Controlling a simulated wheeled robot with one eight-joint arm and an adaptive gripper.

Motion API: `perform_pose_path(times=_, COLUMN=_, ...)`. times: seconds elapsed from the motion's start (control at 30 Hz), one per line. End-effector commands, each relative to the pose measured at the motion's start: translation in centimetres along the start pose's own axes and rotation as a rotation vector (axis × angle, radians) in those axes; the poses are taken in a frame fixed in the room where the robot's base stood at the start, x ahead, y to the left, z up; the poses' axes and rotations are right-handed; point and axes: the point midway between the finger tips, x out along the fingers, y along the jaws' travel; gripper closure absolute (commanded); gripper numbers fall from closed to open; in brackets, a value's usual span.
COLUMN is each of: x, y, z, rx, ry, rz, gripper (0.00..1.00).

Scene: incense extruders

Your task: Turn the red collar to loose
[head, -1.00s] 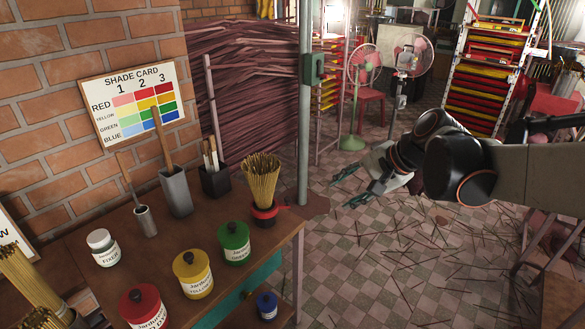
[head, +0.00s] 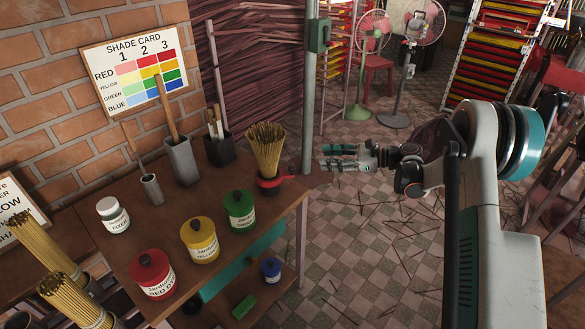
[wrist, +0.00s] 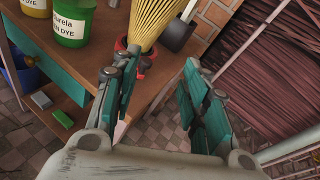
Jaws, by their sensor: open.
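The red collar (head: 270,183) sits around the base of a bundle of tan incense sticks (head: 265,148), near the right end of the wooden table. A small red lever sticks out from its right side. In the wrist view the collar (wrist: 121,45) shows partly, ahead of the fingers, with the left finger close to its line of sight. My gripper (head: 322,159) is open and empty, just to the right of the collar and apart from it. Its teal fingers (wrist: 158,100) are spread wide in the wrist view.
Green (head: 239,211), yellow (head: 200,241) and red (head: 151,275) dye jars stand in front of the collar. A grey holder (head: 181,162) and a black holder (head: 220,151) stand behind left. A green post (head: 309,100) rises close behind my gripper.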

Motion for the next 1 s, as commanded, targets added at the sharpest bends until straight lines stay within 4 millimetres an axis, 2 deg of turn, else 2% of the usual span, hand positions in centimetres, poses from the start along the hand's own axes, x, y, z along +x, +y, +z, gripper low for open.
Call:
perform_pose_path(times=0.03, x=0.1, y=0.0, z=-1.5, rx=0.037, ry=-0.036, rz=0.003, gripper=0.59)
perform_pose_path(times=0.2, x=0.3, y=0.7, z=-4.9, rx=0.142, ry=-0.141, rz=0.020, gripper=0.59)
perform_pose_path(times=0.4, x=0.3, y=1.4, z=-6.7, rx=0.203, ry=-0.202, rz=0.036, gripper=0.59)
perform_pose_path(times=0.53, x=0.9, y=1.6, z=-6.9, rx=0.213, ry=-0.211, rz=0.040, gripper=0.59)
perform_pose_path(times=0.67, x=2.5, y=1.6, z=-6.7, rx=0.212, ry=-0.210, rz=0.040, gripper=0.59)
perform_pose_path(times=1.0, x=9.0, y=1.8, z=-5.3, rx=0.211, ry=-0.209, rz=0.040, gripper=0.59)
